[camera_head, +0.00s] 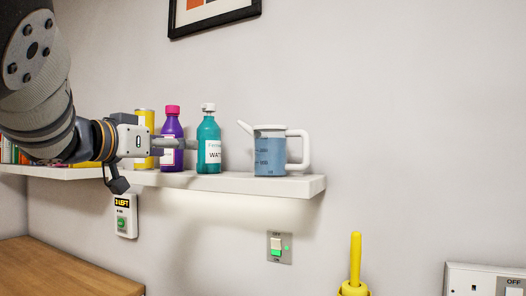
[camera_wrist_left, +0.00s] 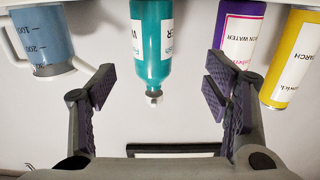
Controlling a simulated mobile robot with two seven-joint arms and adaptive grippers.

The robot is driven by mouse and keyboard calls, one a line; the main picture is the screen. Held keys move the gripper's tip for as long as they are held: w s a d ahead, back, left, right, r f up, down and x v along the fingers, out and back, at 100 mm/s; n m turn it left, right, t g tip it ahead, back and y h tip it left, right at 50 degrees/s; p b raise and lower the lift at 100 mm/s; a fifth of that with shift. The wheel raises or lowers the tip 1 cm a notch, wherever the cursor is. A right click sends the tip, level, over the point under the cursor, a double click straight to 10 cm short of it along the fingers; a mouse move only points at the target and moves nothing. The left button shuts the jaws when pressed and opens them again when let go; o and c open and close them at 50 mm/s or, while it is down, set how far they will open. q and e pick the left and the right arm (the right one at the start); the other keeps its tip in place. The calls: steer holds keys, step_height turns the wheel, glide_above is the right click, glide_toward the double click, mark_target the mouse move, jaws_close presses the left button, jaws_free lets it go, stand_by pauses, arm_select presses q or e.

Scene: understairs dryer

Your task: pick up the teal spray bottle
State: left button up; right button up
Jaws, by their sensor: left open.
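The teal bottle (camera_head: 208,146) has a white top and a white label and stands upright on the white shelf. My left gripper (camera_head: 186,144) comes in from the left at about mid-bottle height, its fingers overlapping the purple bottle and reaching the teal bottle's left edge in the head view. In the left wrist view, which is upside down, the teal bottle (camera_wrist_left: 152,42) appears between the two open fingers of my left gripper (camera_wrist_left: 158,85). Neither finger visibly touches it. My right gripper is not in view.
A purple bottle (camera_head: 172,128) with a pink cap and a yellow can (camera_head: 146,122) stand left of the teal bottle. A measuring jug (camera_head: 270,156) stands to its right on the shelf (camera_head: 300,184). A picture frame (camera_head: 214,22) hangs above.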

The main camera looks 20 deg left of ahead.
mark_target(201, 144)
arm_select(q)
steer(key=w, duration=0.3)
steer(key=w+d, duration=0.1)
steer(key=w, duration=0.3)
steer(key=w+d, duration=0.1)
steer(key=w, duration=0.3)
steer(key=shift+r, duration=0.15)
steer(key=shift+s, duration=0.1)
steer(key=c, duration=1.5)
steer(key=shift+c, duration=0.2)
steer(key=shift+r, duration=0.15)
